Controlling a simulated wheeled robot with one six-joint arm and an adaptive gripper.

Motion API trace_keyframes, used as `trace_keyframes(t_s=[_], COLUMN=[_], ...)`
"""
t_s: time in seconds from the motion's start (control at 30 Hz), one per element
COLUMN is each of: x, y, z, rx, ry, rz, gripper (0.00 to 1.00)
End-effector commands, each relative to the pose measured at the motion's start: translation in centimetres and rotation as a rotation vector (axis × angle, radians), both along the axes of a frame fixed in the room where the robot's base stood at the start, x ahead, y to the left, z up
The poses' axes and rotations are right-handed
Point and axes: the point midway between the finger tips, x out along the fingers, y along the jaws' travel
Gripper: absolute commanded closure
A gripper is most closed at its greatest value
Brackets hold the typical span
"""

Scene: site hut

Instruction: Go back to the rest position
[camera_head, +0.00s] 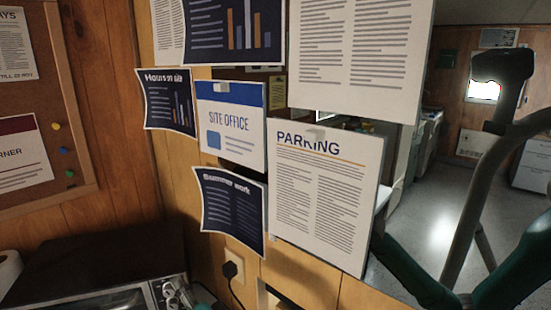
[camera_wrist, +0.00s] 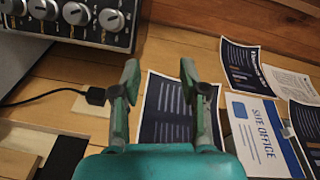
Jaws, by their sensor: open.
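My gripper (camera_wrist: 159,72) shows in the wrist view with its two fingers spread and nothing between them. Behind the fingers is a dark printed sheet (camera_wrist: 166,112) on the wood wall; I cannot tell the exact gap to it. In the head view this looks like the dark sheet (camera_head: 231,212) under the SITE OFFICE sign (camera_head: 231,128). Parts of my arm show at the right of the head view; the gripper's fingers cannot be made out there.
Several sheets hang on the wall, among them a PARKING notice (camera_head: 322,200). An appliance with knobs (camera_wrist: 75,14) stands close by, with a plug and cord (camera_head: 231,270) on the wall. A cork board (camera_head: 60,110) hangs at left. Open floor (camera_head: 430,235) shows at right.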

Motion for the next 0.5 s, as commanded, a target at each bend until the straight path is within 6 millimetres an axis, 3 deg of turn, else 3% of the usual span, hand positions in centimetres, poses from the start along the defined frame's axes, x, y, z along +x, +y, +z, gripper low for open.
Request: trace_keyframes(t_s=[0.03, 0.2, 0.5], x=[-0.5, -2.4, -8.0], y=[-1.9, -7.2, -16.3], z=[-2.2, -7.5, -14.8], rx=[-0.031, -0.135, -0.334], ry=[-0.007, -0.057, -0.129], rz=[-0.024, -0.092, -0.197], gripper=[0.56, 0.56, 0.56])
